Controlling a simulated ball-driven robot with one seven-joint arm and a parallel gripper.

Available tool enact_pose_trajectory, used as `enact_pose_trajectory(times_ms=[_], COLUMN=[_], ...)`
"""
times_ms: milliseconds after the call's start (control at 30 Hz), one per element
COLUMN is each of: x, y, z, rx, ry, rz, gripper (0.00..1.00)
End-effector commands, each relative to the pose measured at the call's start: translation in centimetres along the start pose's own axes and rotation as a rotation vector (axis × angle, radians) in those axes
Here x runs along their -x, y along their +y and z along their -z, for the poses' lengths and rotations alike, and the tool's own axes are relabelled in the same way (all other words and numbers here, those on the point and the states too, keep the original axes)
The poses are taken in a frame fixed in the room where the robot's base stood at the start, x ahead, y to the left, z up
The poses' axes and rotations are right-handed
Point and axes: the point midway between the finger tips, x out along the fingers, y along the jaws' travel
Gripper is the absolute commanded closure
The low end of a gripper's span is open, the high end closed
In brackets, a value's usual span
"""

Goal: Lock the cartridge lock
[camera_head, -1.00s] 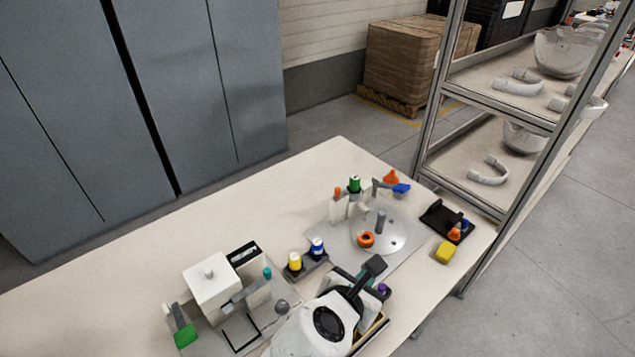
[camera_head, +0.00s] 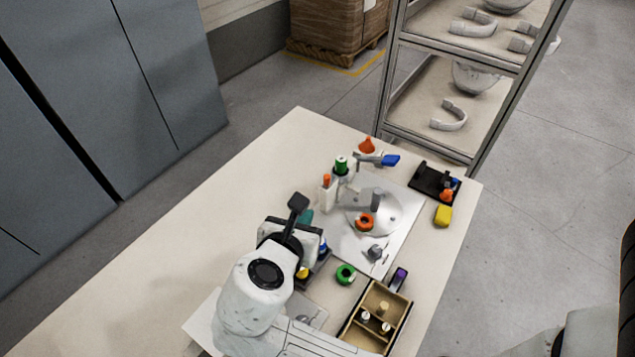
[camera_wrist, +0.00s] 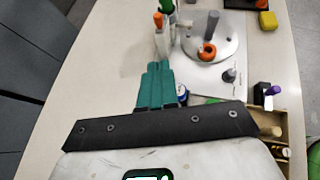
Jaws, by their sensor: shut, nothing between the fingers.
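My gripper (camera_head: 306,218) has teal fingers, which show pressed together in the wrist view (camera_wrist: 155,80). They hold nothing and are beside the metal base plate (camera_head: 400,245) on its left. I cannot tell which part is the cartridge lock. The plate carries a round metal disc (camera_head: 402,212) with a grey post (camera_head: 377,200) and an orange ring (camera_head: 365,222). A blue-handled lever (camera_head: 390,160) and a green-topped cartridge (camera_head: 341,164) stand at its back. An orange-topped bottle (camera_head: 326,182) stands at its left. My arm hides most of the white-box fixture at the near left.
A divided wooden tray (camera_head: 352,322) and green ring (camera_head: 345,274) are at the front. A black tray (camera_head: 432,182) and yellow block (camera_head: 442,215) lie at the right edge. A metal rack (camera_head: 392,75) stands behind. The table's left side (camera_head: 200,210) is clear.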

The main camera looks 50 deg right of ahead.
Motion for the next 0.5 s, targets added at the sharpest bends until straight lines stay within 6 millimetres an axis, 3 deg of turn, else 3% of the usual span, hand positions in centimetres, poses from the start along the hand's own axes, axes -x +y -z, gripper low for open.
enact_pose_trajectory(times_ms=[267,500], x=[-1.2,-5.5], y=[-0.1,-0.1], z=[0.0,0.0], rx=[-0.001,-0.001], ry=[0.000,0.001], rz=[0.003,0.005], gripper=[1.00,1.00])
